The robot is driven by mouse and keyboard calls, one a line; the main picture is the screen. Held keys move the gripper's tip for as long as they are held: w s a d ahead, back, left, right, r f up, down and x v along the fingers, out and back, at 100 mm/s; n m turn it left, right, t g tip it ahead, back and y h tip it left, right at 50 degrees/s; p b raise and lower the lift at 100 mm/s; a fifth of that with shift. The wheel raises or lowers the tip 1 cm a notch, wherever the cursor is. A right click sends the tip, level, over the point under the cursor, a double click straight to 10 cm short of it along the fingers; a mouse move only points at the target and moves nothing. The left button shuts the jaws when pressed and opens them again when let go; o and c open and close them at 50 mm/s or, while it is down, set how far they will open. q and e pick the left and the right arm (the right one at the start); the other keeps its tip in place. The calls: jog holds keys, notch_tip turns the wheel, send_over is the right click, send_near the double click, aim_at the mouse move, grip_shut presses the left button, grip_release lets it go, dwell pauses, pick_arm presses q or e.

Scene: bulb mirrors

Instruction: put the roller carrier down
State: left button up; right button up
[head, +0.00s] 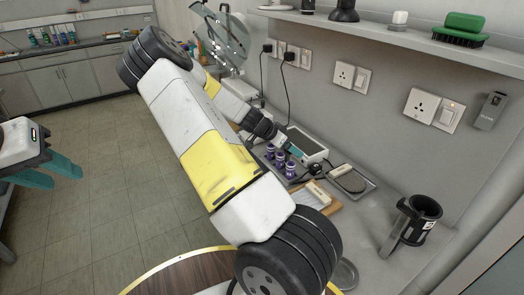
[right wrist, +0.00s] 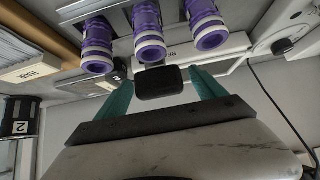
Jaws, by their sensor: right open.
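The roller carrier, with its purple rollers (head: 279,159), is on the grey bench top in the head view. In the right wrist view three purple rollers (right wrist: 149,42) show at the top. My right gripper (right wrist: 160,88) has its teal fingers spread apart. A black block (right wrist: 159,83) shows between them with gaps on both sides; I cannot tell if it is part of the carrier. In the head view my right arm reaches down to the rollers, and its fingers are mostly hidden. My left gripper (head: 47,172) is at the left edge, fingers apart and empty, away from the bench.
A box with a screen (head: 307,145) stands behind the rollers. A metal tray (head: 352,182) and a labelled wooden board (head: 328,203) lie nearby. A black cup (head: 425,210) stands to the right. A round wooden table top (head: 165,278) is at the bottom. A wall shelf (head: 390,38) runs above.

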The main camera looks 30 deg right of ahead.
jog(key=shift+d+f, duration=0.4)
jog(key=shift+d, duration=0.05)
grip_shut()
jog(key=shift+r, duration=0.15)
